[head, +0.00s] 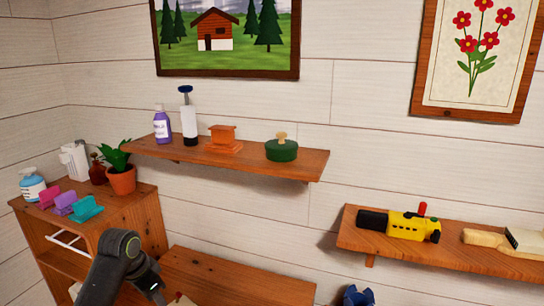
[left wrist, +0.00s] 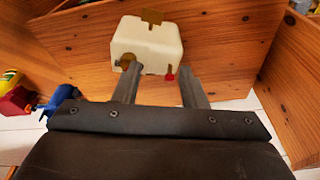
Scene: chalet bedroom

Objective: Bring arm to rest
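My left arm (head: 115,268) comes in at the bottom left of the head view, in front of the wooden cabinet; its gripper is not clearly visible there. In the left wrist view my left gripper (left wrist: 160,72) has its two fingers apart with nothing between them. A cream box (left wrist: 148,45) with a brown tab on top and a small red part lies just beyond the fingertips, against wooden boards. It is wider than the finger gap, and I cannot tell whether the tips touch it. My right gripper is in neither view.
The cabinet (head: 147,210) at left bears bottles, coloured clips and a potted plant (head: 121,180). A wall shelf (head: 300,168) holds bottles, an orange item and a green pot. Another shelf (head: 350,240) holds a yellow-black tool (head: 405,226). Red and blue items (left wrist: 40,103) lie at left in the wrist view.

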